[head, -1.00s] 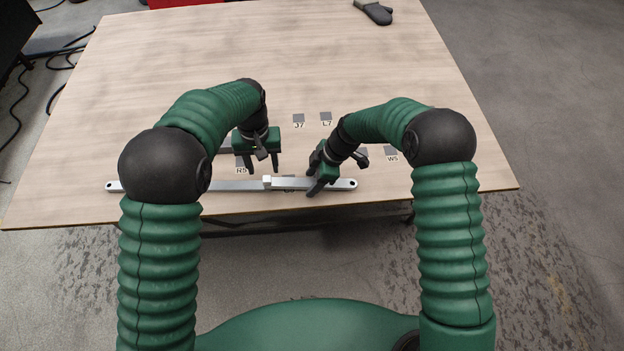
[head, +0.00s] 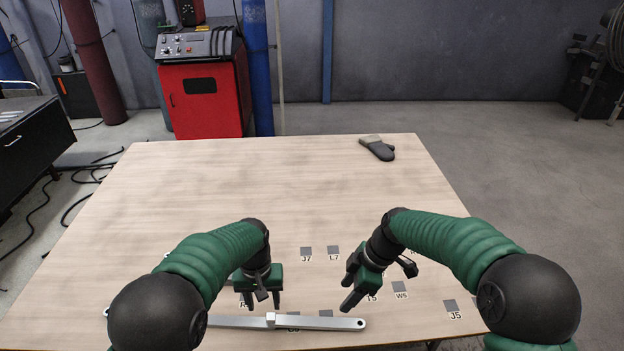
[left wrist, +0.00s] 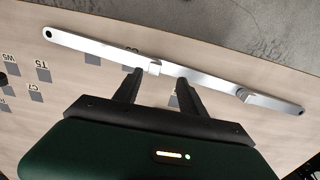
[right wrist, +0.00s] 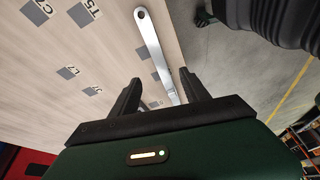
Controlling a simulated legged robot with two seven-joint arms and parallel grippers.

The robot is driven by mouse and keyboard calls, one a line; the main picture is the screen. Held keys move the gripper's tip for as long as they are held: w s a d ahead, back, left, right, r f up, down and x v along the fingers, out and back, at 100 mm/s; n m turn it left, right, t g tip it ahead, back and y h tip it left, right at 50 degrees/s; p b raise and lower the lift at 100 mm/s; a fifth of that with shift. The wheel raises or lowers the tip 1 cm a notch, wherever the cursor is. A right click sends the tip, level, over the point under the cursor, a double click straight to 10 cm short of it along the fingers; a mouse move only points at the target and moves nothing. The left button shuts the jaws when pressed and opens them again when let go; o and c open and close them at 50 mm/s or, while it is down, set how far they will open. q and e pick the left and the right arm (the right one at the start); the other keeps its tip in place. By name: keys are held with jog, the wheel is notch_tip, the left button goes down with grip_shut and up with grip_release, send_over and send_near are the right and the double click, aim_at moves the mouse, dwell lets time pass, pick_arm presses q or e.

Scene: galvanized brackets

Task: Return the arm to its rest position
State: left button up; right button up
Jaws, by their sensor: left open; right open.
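A long silver bracket bar (head: 330,323) with a hole near its end and a small raised block lies along the table's near edge. Its left part is hidden behind my left arm. It also shows in the left wrist view (left wrist: 100,47) and the right wrist view (right wrist: 150,52). My left gripper (head: 262,302) is open and empty just beyond the bar's middle. My right gripper (head: 350,290) is open and empty above the table, beyond the bar's right end. In the right wrist view the bar appears between its fingers, but lies farther off.
The wooden table (head: 230,185) is clear at its far middle. Several grey labelled squares, such as J5 (head: 450,305) and L7 (head: 333,250), lie on the right half. A red machine (head: 203,100) stands behind.

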pick_arm(q)
jog(key=s+a+r+t+p, duration=0.1)
jog(key=s+a+r, duration=0.3)
jog(key=s, duration=0.6)
jog(key=s+a+r+t+p, duration=0.1)
jog(key=s+a+r+p, duration=0.3)
jog(key=s+a, duration=0.3)
jog(key=s, duration=0.3)
jog(key=shift+s+r, duration=0.15)
jog(key=shift+r, duration=0.1)
pick_arm(e)
jog(key=s+d+r+m+t+h, duration=0.1)
jog(key=s+d+r+m+h, duration=0.1)
jog(key=s+m, duration=0.6)
jog(key=s+d+r+m+t+h, duration=0.1)
jog(key=s+d+m, duration=0.4)
jog(key=s, duration=0.6)
jog(key=r+m+h, duration=0.1)
jog(key=m, duration=0.1)
jog(key=shift+s+d+r+m, duration=0.15)
jog(key=shift+d+r+m, duration=0.15)
jog(key=shift+m, duration=0.1)
jog(key=shift+f, duration=0.1)
pick_arm(q)
jog(key=shift+d, duration=0.15)
